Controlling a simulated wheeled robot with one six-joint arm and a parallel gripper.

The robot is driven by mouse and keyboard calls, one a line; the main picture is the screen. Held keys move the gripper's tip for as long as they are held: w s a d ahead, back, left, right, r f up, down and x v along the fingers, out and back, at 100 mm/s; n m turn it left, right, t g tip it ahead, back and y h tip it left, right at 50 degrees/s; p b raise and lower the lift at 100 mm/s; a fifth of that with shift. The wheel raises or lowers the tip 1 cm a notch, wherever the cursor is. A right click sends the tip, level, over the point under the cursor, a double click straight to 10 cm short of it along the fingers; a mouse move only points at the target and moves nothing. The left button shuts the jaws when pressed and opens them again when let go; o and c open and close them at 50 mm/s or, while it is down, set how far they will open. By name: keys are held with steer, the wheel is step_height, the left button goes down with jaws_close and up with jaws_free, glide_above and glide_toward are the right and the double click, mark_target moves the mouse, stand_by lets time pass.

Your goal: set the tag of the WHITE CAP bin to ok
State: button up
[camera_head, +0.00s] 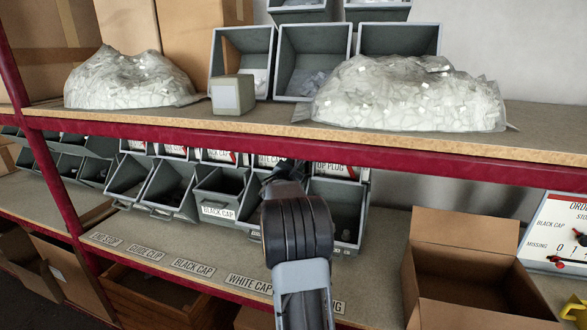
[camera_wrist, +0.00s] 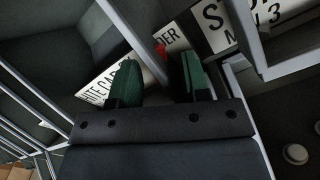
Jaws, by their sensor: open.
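The WHITE CAP bin is mostly hidden behind my arm in the head view, between the BLACK CAP bin (camera_head: 217,211) and the rightmost bin of the row; its shelf-edge label (camera_head: 249,284) reads WHITE CAP. In the wrist view a slanted label (camera_wrist: 98,92) ending in "ITE CAP" is partly covered by the left finger. A white card (camera_wrist: 172,37) reading "DER", with a red mark on it, shows beyond and between the fingertips. The rest of its text is hidden. My gripper (camera_wrist: 158,64) is open, its dark green fingers apart with nothing visibly held. Contact with the card cannot be told.
Another card (camera_wrist: 218,25) with "MIN 3" is close on the right, beside grey bin walls. The upper shelf's red edge (camera_head: 300,139) runs above the bins. An open cardboard box (camera_head: 468,233) and an order board (camera_head: 561,233) stand at right.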

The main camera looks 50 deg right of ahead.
jaws_close()
steer(key=shift+w+n, duration=0.1)
steer(key=shift+n, duration=0.2)
steer(key=n, duration=0.3)
steer(key=w+n, duration=0.1)
steer(key=shift+a+r+n, duration=0.2)
steer(key=shift+a+n, duration=0.1)
steer(key=n, duration=0.1)
steer(key=n+p, duration=0.1)
steer(key=n, duration=0.1)
steer(key=w+n, duration=0.1)
steer(key=n, duration=0.1)
steer(key=shift+a+f, duration=0.15)
steer(key=shift+a, duration=0.1)
steer(key=shift+n+p, duration=0.3)
steer(key=shift+n, duration=0.1)
jaws_free()
